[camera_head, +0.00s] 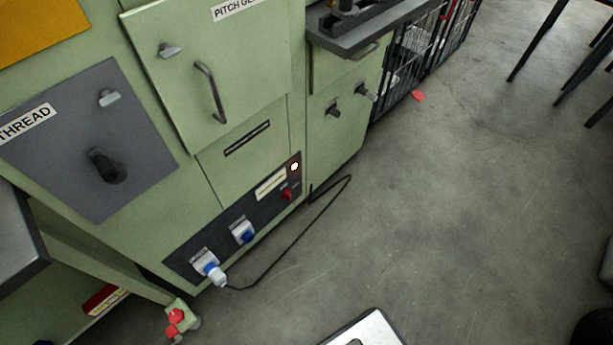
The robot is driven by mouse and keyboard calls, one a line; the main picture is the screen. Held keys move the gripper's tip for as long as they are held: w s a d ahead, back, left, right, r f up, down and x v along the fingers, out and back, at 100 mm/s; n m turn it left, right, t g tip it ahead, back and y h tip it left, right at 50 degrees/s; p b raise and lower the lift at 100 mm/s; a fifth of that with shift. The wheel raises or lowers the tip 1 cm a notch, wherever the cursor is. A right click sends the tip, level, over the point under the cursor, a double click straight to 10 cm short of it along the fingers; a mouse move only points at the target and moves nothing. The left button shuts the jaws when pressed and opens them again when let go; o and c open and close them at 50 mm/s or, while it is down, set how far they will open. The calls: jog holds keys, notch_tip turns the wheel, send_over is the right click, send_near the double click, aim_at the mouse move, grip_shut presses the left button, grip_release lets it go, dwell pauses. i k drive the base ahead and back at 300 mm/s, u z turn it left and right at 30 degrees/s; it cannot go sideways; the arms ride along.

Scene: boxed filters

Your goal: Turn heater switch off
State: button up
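A dark control panel (215,238) runs low along the front of a green machine. Near its right end is a small red switch (287,194), the likeliest heater switch; its label and exact position are too small to read. A round lamp (294,166) just above it glows bright white. A pale label plate (270,184) sits to the left of the switch. My gripper is not in view, and nothing is touching the switch.
A white and blue plug (211,270) sits in a left socket, with a black cable (290,249) looping over the floor. A closed blue socket (242,232) is beside it. A dark shelf (370,30) juts out above right. Concrete floor (450,210) in front is mostly clear.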

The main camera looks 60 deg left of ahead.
aim_at(286, 194)
jog(key=z, duration=0.25)
jog(key=i, duration=0.5)
jog(key=u, duration=3.2)
